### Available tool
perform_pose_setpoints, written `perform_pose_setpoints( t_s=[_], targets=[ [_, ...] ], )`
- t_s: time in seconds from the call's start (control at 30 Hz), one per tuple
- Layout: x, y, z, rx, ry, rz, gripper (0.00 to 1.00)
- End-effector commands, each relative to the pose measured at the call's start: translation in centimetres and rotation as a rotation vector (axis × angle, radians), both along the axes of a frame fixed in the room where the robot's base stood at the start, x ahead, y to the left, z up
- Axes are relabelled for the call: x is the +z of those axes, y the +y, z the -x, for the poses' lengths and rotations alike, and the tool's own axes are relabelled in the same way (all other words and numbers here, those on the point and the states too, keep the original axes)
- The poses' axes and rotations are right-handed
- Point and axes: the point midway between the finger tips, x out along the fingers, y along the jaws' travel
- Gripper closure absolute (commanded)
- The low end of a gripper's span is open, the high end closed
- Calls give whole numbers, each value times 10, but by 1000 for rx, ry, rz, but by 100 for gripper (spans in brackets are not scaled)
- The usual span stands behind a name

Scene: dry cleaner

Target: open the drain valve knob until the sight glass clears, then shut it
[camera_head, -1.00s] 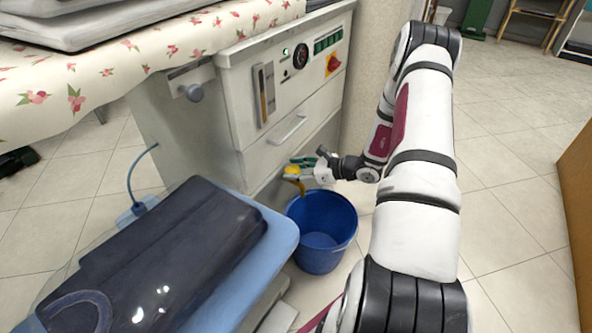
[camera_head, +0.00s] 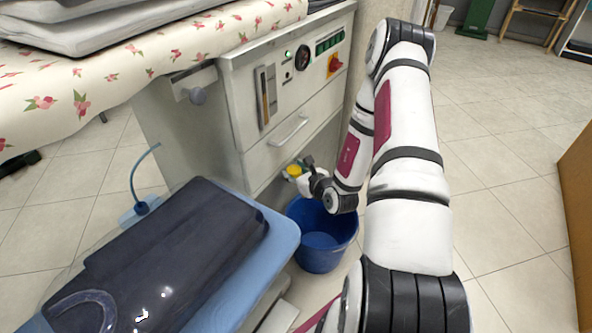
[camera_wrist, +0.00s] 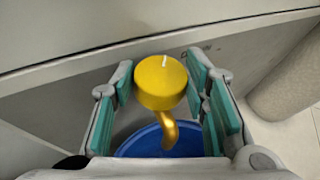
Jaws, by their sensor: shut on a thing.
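The yellow drain valve knob (camera_head: 293,171) sticks out low on the machine's front. In the wrist view the knob (camera_wrist: 160,83) is round, with a short white mark near its far edge. My gripper (camera_wrist: 161,78) has its teal-padded fingers on either side of the knob and is shut on it. A gold curved spout (camera_wrist: 168,131) hangs below the knob; I cannot tell whether anything flows from it. The sight glass (camera_head: 265,97) is a tall narrow window on the front panel. It shows a brownish strip, too small to judge its clarity.
A blue bucket (camera_head: 323,242) stands on the floor below the knob. A blue-edged board with a dark folded garment (camera_head: 170,255) lies at the front left. A drawer handle (camera_head: 289,131) and red switch (camera_head: 335,64) are above. Tiled floor at right is clear.

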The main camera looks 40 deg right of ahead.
Motion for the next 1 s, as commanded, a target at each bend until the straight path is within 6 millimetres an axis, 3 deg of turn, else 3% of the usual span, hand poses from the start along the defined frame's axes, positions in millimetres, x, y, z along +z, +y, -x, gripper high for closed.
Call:
perform_pose_setpoints(
  t_s=[0.63, 0.67, 0.7, 0.73, 1.0],
  targets=[
    [0, -1, 1, -60, 0, -1, 87],
    [0, -1, 1, -60, 0, 0, 52],
    [0, -1, 1, -60, 0, 0, 43],
    [0, -1, 1, -59, 0, -1, 39],
    [0, 0, 0, -57, -1, -1, 39]
  ],
)
